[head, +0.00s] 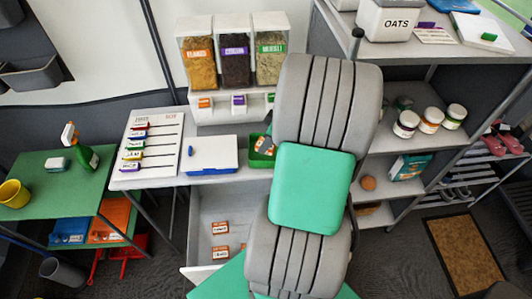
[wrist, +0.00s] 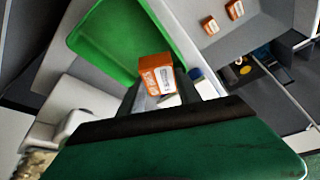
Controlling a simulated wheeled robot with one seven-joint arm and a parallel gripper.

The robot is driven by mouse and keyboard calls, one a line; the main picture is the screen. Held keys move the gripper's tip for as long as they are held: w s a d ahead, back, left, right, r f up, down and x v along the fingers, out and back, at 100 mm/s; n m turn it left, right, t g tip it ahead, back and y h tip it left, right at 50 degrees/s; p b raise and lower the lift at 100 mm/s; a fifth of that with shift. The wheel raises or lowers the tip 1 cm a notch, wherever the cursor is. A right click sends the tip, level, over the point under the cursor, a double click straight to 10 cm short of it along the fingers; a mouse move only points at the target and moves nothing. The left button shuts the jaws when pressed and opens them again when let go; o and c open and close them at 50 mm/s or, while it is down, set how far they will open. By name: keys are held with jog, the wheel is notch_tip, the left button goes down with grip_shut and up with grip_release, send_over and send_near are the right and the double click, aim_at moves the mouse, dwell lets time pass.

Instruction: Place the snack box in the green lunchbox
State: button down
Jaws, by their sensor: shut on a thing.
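The orange snack box (wrist: 157,74) is held between the fingers of my gripper (wrist: 168,92), which is shut on it. In the wrist view the box overlaps the near edge of the open green lunchbox (wrist: 108,42), whose visible floor is bare. In the head view the lunchbox (head: 260,162) stands on the grey counter, partly hidden by my arm. The snack box (head: 266,143) shows there as a small orange patch at the lunchbox, beside my arm. I cannot tell its height above the lunchbox floor.
A dispenser with jars (head: 232,50) stands behind. A shelf with jars (head: 406,123) is on the right.

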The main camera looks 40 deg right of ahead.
jog(key=shift+w+d+f+b, duration=0.25)
jog(key=shift+w+f, duration=0.2)
jog(key=shift+f, duration=0.15)
jog(key=shift+w+d+f+b, duration=0.1)
jog(key=shift+w+d+f, duration=0.1)
jog(key=shift+w+f, duration=0.3)
jog(key=f, duration=0.1)
jog(key=f+b, duration=0.2)
jog(key=f, duration=0.1)
jog(key=shift+w+d+f, duration=0.1)
jog(key=shift+w+d, duration=0.15)
jog(key=c, duration=0.8)
grip_release()
jog(key=shift+c, duration=0.2)
